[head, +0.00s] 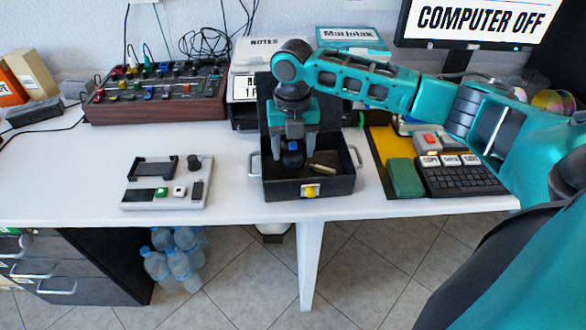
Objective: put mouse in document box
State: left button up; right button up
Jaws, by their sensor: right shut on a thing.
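The document box (312,188) is an open black case with side handles and a yellow latch, near the front edge of the white table. Its lid stands up at the back. My right gripper (291,143) points down over the left part of the box and is shut on a dark blue-black thing, which looks like the mouse (292,159). The mouse is within the box's outline; I cannot tell whether it touches the floor of the box. The fingers hide its upper part. My left gripper is not in view.
A pale green-beige item (322,169) lies in the box. A grey control panel (167,184) is to the left, with free table between. A keyboard (460,177) and green block (405,178) are to the right. A mixer board (157,92) stands at the back left.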

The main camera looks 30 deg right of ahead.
notch_tip(320, 180, down, 6)
jog(key=shift+r+b, duration=0.15)
jog(key=shift+b, duration=0.45)
jog(key=shift+f, duration=0.25)
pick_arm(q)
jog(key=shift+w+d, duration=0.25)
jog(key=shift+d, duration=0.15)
pick_arm(e)
jog(key=o, duration=0.7)
jog(key=shift+f, duration=0.15)
jog(key=shift+c, duration=0.2)
jog(key=o, duration=0.4)
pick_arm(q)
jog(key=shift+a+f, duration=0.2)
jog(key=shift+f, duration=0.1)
pick_arm(e)
jog(key=shift+o, duration=0.2)
